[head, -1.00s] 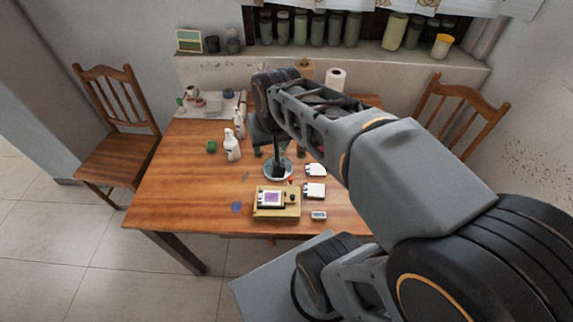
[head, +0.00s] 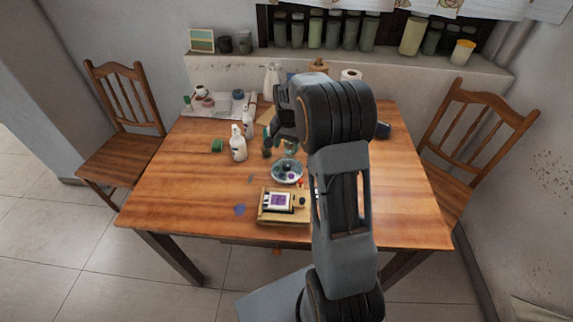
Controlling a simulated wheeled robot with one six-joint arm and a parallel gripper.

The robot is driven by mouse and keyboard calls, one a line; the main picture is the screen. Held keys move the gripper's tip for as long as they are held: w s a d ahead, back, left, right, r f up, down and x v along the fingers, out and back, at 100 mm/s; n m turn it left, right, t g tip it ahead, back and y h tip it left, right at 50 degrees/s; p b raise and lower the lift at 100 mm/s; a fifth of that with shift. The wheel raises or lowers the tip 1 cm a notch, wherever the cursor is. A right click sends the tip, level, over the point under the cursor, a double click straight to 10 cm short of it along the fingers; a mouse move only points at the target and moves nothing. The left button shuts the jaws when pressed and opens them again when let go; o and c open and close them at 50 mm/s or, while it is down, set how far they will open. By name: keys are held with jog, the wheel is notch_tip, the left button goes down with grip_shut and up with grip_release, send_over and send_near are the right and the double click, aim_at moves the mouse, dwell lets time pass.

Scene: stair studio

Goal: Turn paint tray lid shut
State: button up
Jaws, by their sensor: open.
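A wooden board (head: 284,220) lies near the table's front edge. On it is a small pale-framed case with a purple pad (head: 279,201) and a dark knob at its right. A round, pale, shallow dish with dark wells (head: 287,171) lies just behind the board. I cannot tell which of these is the paint tray, or make out its lid. My gripper (head: 273,138) is open, raised above the table behind the round dish and apart from the board. Its fingertips are small and partly lost against the dark things behind; nothing shows held.
White bottles (head: 238,143) stand left of the dish, with a green block (head: 217,146) beside them. A pale tray of small pots (head: 222,105) is at the back left. The left part of the wooden table (head: 180,190) is clear. Chairs (head: 125,120) flank the table.

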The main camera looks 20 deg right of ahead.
aim_at(287, 164)
notch_tip(287, 164, down, 10)
jog(key=shift+r, duration=0.2)
dwell(0.3)
jog(key=c, duration=0.9)
jog(key=shift+n, duration=0.3)
jog(key=n+b, duration=0.1)
jog(key=n, duration=0.4)
jog(key=shift+n, duration=0.3)
jog(key=n+b, duration=0.1)
jog(key=n, duration=0.4)
jog(key=shift+n, duration=0.5)
